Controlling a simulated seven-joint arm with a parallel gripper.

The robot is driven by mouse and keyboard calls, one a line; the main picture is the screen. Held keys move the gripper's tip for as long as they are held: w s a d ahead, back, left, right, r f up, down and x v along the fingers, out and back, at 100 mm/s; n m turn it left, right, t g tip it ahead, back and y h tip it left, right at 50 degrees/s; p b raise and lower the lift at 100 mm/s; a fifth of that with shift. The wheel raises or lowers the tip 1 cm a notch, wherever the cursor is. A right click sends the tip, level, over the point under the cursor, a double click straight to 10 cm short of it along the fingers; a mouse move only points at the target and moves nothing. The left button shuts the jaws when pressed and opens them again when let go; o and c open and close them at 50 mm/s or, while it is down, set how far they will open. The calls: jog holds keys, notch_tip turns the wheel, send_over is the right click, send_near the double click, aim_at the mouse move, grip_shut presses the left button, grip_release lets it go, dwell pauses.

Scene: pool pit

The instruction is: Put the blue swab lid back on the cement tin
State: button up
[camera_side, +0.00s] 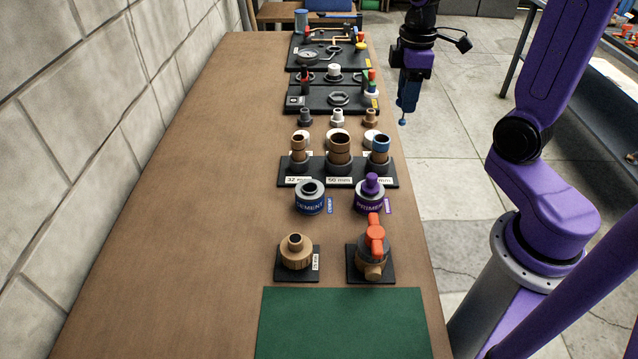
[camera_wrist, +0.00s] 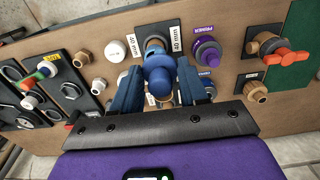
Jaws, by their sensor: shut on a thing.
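My gripper (camera_side: 407,108) is shut on the blue swab lid (camera_side: 402,122); in the side view it hangs in the air right of the bench's far part, and only the swab's tip shows clearly below the fingers. In the wrist view the blue lid (camera_wrist: 158,78) sits between the two blue fingers. The cement tin (camera_side: 311,198), grey with a blue label, stands upright on the bench with a dark open top. My gripper is well apart from it, farther back and to its right. In the wrist view the tin (camera_wrist: 207,86) is mostly hidden by a finger.
The primer tin with purple cap (camera_side: 371,192) stands right of the cement tin. A black rack (camera_side: 338,176) holds pipe pieces behind it. A tan fitting (camera_side: 296,251), an orange-handled valve (camera_side: 375,248) and a green mat (camera_side: 342,325) lie in front. The bench's left side is clear.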

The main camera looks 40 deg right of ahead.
jog(key=w+a+f+n, duration=0.2)
jog(key=w+a+n, duration=0.1)
jog(key=a, duration=0.8)
jog(key=w+a+f+n, duration=0.1)
jog(key=w+a+n, duration=0.25)
jog(key=a, duration=0.65)
jog(key=shift+m, duration=0.25)
jog(key=shift+w+a+f, duration=0.1)
jog(key=shift+f, duration=1.1)
jog(key=shift+w+a+f, duration=0.1)
jog(key=shift+f, duration=1.1)
jog(key=shift+f, duration=3.2)
jog(key=o, duration=1.3)
